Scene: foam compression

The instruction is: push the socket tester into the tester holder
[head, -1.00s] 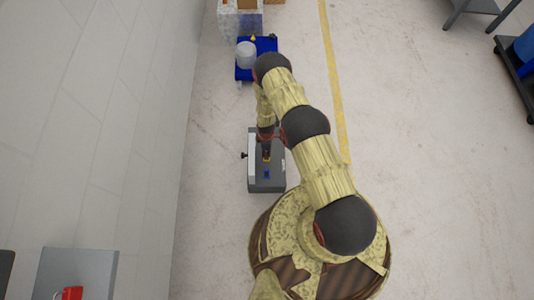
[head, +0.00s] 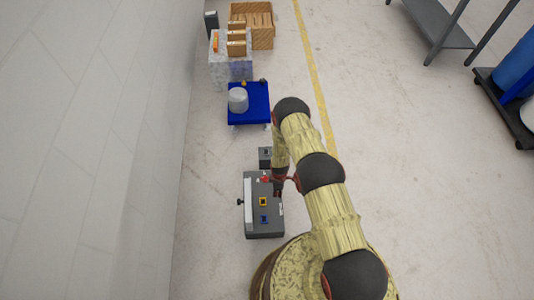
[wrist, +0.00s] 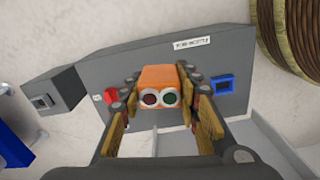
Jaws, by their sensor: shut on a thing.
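My gripper (wrist: 160,88) is shut on the orange socket tester (wrist: 158,76), with one finger on each side. The tester shows two round lenses, one dark red and one green, facing the wrist camera. It is over the grey panel of a box (wrist: 200,112), between a red fitting and a blue frame. In the head view, my gripper (head: 278,189) is at the right side of that box (head: 262,232). A yellow square fitting with a dark centre (head: 263,201) shows on the box top; I cannot tell if it is the tester holder. The tester's underside is hidden.
The box top has a red fitting (head: 265,179) and a blue frame (head: 264,219). A small grey box with a socket (head: 265,153) stands just beyond. Further back are a blue cart (head: 255,115) and boxes.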

